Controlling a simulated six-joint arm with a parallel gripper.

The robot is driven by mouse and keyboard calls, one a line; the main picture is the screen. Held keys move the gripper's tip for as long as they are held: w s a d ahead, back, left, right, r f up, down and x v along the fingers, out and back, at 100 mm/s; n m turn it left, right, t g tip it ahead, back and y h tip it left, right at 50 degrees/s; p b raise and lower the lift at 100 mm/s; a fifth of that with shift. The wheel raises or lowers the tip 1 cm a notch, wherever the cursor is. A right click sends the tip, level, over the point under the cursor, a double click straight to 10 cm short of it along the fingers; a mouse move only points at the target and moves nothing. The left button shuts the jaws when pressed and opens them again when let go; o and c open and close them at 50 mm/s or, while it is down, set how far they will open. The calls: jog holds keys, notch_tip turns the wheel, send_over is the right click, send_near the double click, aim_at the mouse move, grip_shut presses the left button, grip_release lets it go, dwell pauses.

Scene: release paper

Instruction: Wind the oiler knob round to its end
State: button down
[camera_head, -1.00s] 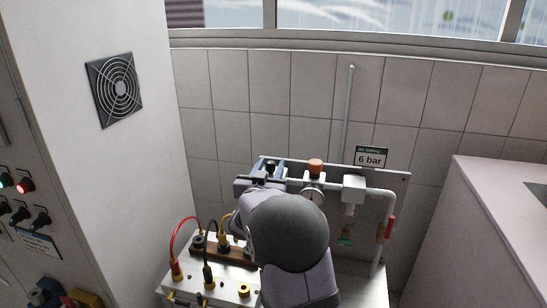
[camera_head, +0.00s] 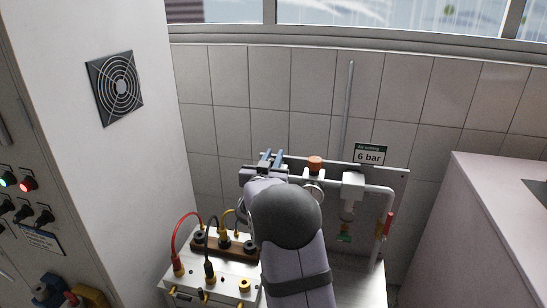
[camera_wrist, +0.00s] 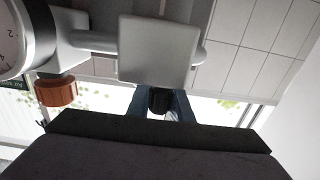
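In the wrist view, the dark oiler knob (camera_wrist: 159,99) sits against the grey oiler block (camera_wrist: 157,52), which is part of the pipe line. The two blue fingers of my gripper (camera_wrist: 161,106) flank the knob, one on each side, with no clear gap seen. In the head view, my gripper (camera_head: 270,159) is at the left end of the pipe line, its blue fingers showing above my wrist. My arm hides the oiler block and most of the knob there. I cannot read how far the knob is turned.
An orange regulator knob (camera_head: 315,163) stands just right of my gripper, above a gauge (camera_head: 313,187). It also shows in the wrist view (camera_wrist: 56,91). A white filter unit (camera_head: 352,187) and a red-handled valve (camera_head: 389,223) are farther right. A cabled test box (camera_head: 215,277) stands front left.

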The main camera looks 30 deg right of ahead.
jog(key=shift+b, duration=0.55)
jog(key=shift+w+a+f+n+t+y+b, duration=0.1)
jog(key=shift+n+t+y+b, duration=0.55)
jog(key=shift+b, duration=0.6)
jog(key=y+b, duration=0.1)
jog(key=n+t+y+b, duration=0.1)
jog(key=b, duration=0.1)
jog(key=shift+w+a, duration=0.15)
jog(key=shift+a, duration=0.05)
jog(key=b, duration=0.1)
jog(key=n+t+y+b, duration=0.1)
jog(key=n+y+b, duration=0.1)
jog(key=b, duration=0.1)
jog(key=shift+w+a+r+t, duration=0.15)
jog(key=shift+a+r+t, duration=0.1)
jog(key=shift+a+r, duration=0.05)
jog(key=shift+y, duration=0.25)
jog(key=c, duration=1.6)
grip_release()
jog(key=shift+f, duration=0.1)
